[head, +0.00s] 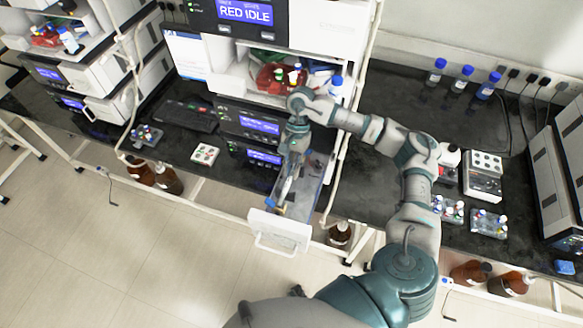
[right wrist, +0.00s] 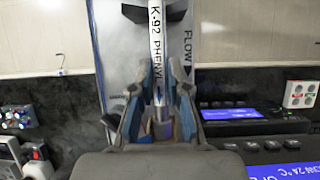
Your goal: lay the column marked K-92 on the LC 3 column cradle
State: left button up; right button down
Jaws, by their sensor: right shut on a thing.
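My right gripper (head: 286,190) is over an open, pulled-out drawer (head: 281,231) with a white front and handle. In the right wrist view, the gripper (right wrist: 161,75) is shut on a slim column (right wrist: 156,42) lettered "K-92 PHENYL". Behind the column is the drawer's grey metal floor (right wrist: 110,38), printed "FLOW" with an arrow. A dark clip (right wrist: 134,13) shows beside the column's far end. I cannot tell whether the column rests on the floor or hangs just above it. No "LC 3" marking is readable. My left gripper is not in view.
The instrument stack (head: 262,125) stands behind the drawer, with a screen reading "RED IDLE" (head: 245,12). A keyboard (head: 188,114) and a small white box (head: 205,154) lie to the left. Vial racks (head: 488,223) and blue-capped bottles (head: 462,78) are on the right bench.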

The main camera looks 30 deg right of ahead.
aim_at(292, 171)
jog(key=shift+d+f, duration=0.15)
jog(key=shift+f, duration=0.1)
jog(key=c, duration=1.1)
grip_release()
jog(key=shift+o, duration=0.2)
notch_tip(292, 171, up, 10)
